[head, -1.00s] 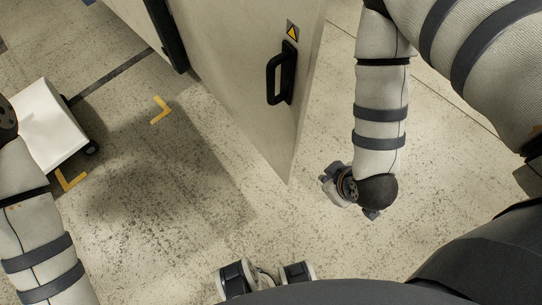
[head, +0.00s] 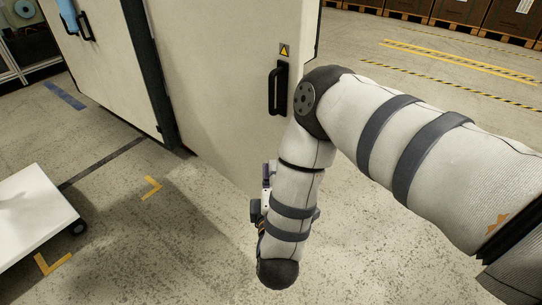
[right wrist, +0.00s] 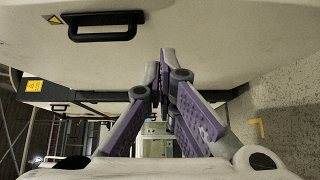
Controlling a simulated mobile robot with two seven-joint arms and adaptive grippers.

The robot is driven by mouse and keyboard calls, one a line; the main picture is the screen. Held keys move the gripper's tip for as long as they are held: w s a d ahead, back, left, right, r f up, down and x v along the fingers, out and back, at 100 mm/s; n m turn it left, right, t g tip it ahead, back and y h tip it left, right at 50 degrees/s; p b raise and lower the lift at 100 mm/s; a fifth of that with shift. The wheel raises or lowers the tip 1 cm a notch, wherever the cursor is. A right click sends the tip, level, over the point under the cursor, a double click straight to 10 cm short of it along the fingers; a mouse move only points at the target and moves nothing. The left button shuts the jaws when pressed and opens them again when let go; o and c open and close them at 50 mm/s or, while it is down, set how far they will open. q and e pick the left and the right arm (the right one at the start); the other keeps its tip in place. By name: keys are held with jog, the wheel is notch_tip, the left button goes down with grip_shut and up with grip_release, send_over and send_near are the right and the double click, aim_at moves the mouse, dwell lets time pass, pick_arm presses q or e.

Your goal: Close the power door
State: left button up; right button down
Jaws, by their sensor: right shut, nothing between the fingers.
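The power door (head: 215,75) is a tall cream panel in the upper middle of the head view, with a black handle (head: 277,88) and a yellow warning label (head: 284,50). I cannot tell exactly how far open it stands. The door also shows across the top of the right wrist view (right wrist: 205,22), with its handle (right wrist: 105,27). My right gripper (head: 268,172) is low in front of the door, below the handle, partly hidden by my forearm. In the right wrist view its purple-padded fingers (right wrist: 165,75) are shut and empty. My left gripper is out of view.
Another cream cabinet panel (head: 105,60) with a black handle stands to the left. A white low cart (head: 35,215) is at the left edge. Yellow floor marks (head: 151,188) lie on open floor. Crates on pallets (head: 460,15) stand at the far back.

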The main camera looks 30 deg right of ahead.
jog(key=b, duration=0.2)
send_near(281, 122)
jog(key=w+a, duration=0.1)
jog(key=w, duration=0.2)
jog(key=shift+w+d, duration=0.2)
jog(key=shift+d, duration=0.65)
jog(key=shift+w+d, duration=0.2)
jog(key=shift+d, duration=0.65)
